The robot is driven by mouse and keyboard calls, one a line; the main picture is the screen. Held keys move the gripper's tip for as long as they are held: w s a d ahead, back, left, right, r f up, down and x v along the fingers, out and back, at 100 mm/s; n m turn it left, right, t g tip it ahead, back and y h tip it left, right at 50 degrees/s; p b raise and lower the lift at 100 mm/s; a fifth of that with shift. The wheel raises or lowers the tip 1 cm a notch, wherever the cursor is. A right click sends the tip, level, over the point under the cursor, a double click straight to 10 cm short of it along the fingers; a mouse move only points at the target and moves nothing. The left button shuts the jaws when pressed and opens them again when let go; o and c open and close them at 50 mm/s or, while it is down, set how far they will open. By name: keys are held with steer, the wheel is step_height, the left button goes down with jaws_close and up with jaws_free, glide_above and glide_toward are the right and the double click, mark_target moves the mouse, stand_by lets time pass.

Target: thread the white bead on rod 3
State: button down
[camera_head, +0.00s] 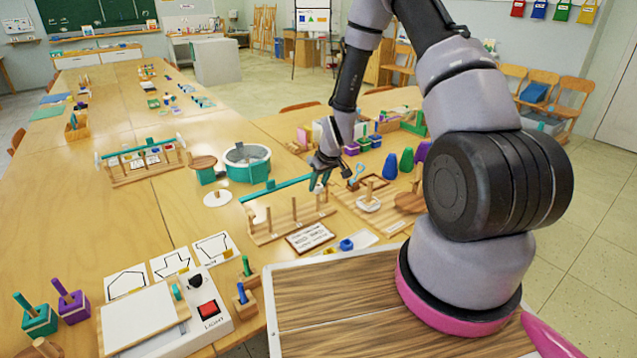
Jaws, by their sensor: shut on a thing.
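My gripper (320,184) is shut above the right end of a wooden rod stand (290,228), with its fingers pointing down. What it holds is small and mostly hidden by the fingers; it fits the white bead, but its colour is too small to tell. The stand has a row of thin upright wooden rods, and a teal bar (275,188) lies along its back. I cannot read the rod numbers, so I cannot tell which is rod 3. The gripper is near the rightmost rods and appears above them.
A printed card (309,238) lies in front of the stand. A peg board with a white ring (368,204) stands right of the gripper. A teal round container (247,163) stands behind left.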

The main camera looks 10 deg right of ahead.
stand_by(0.4)
steer(key=shift+c, duration=1.7)
jaws_free()
steer(key=v, duration=1)
steer(key=shift+s+r, duration=0.2)
steer(key=shift+r, duration=0.1)
steer(key=shift+d, duration=0.1)
